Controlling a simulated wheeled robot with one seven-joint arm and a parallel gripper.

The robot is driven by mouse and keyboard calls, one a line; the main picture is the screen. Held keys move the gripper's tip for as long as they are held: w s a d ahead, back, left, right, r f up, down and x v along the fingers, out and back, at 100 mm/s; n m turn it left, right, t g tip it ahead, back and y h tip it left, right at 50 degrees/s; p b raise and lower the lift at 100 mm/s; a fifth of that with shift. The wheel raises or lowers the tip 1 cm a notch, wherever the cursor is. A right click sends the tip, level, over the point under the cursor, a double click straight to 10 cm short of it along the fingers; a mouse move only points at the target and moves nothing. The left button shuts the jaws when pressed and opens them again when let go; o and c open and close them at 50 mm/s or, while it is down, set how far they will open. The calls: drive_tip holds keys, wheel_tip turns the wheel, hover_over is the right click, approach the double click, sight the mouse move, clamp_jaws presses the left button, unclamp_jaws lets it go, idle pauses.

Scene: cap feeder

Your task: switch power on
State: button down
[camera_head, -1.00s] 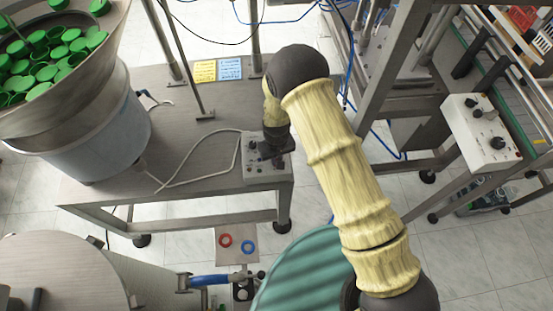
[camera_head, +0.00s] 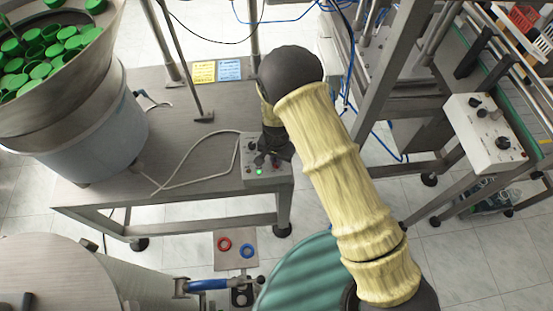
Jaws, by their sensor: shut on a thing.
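The control box (camera_head: 250,178) of the cap feeder is a small grey box at the front right corner of the metal table. A small green light (camera_head: 259,171) glows on its face, with dark knobs or switches above it. My gripper (camera_head: 268,158) reaches down over the box's right part. It is shut on a control knob there, which the dark fingers mostly hide. The feeder bowl (camera_head: 92,82) with green caps stands at the upper left on a grey drum.
A grey cable (camera_head: 195,183) runs from the drum across the table (camera_head: 185,115) to the box. Another white control box (camera_head: 490,135) is at the right by a conveyor. A metal post (camera_head: 185,60) rises behind, and a machine frame (camera_head: 385,90) stands right of my arm.

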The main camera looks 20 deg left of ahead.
idle(0.4)
drive_tip(key=c, duration=1.5)
unclamp_jaws()
wheel_tip(320, 180, up, 18)
drive_tip(key=shift+f+b, duration=0.25)
drive_tip(key=shift+b, duration=0.9)
